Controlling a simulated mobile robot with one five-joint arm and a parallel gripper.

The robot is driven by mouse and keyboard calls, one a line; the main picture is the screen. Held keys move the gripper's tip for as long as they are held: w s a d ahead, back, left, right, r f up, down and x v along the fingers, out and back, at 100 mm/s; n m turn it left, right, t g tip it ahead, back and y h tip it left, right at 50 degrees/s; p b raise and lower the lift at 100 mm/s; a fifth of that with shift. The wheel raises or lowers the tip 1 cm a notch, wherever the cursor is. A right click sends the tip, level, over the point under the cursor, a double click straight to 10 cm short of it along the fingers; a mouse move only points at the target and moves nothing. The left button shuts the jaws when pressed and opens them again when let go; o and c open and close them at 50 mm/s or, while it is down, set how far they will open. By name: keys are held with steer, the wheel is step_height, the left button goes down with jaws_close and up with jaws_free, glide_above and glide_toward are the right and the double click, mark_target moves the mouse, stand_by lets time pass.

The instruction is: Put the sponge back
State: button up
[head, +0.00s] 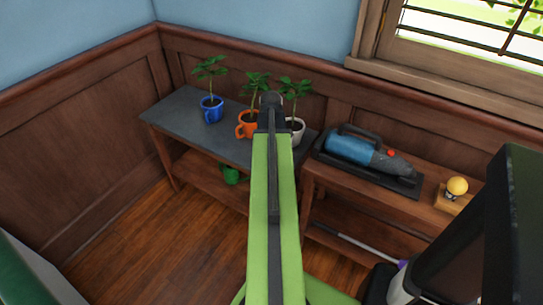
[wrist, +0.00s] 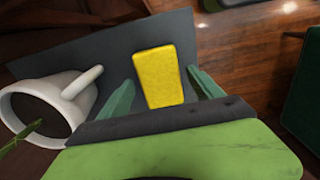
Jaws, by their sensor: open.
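A yellow sponge (wrist: 158,77) lies on the dark grey top of a low shelf (wrist: 100,55) in the wrist view. My gripper (wrist: 161,80) is open, with one green finger on each side of the sponge and a visible gap beside each. I cannot tell how high the fingers are above the top. In the head view the shelf (head: 175,112) stands against the wall. My green arm reaches over it there and hides the sponge and gripper fingers.
A white mug (wrist: 84,88) with a plant stands close left of my gripper. Orange (head: 246,125) and blue (head: 211,110) plant mugs are on the same shelf. A blue handheld vacuum (head: 352,152) and a yellow round object (head: 457,186) are on the wooden bookcase (head: 437,218) to the right.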

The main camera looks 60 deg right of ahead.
step_height(320, 180, up, 12)
steer(key=p, duration=1.1)
steer(key=shift+f, duration=0.15)
steer(key=w+a, duration=1.7)
steer(key=a, duration=0.5)
steer(key=w+a, duration=0.2)
steer(key=a, duration=1.2)
steer(key=w+a, duration=0.2)
steer(key=a, duration=1.2)
steer(key=shift+w, duration=0.3)
steer(key=shift+a, duration=0.1)
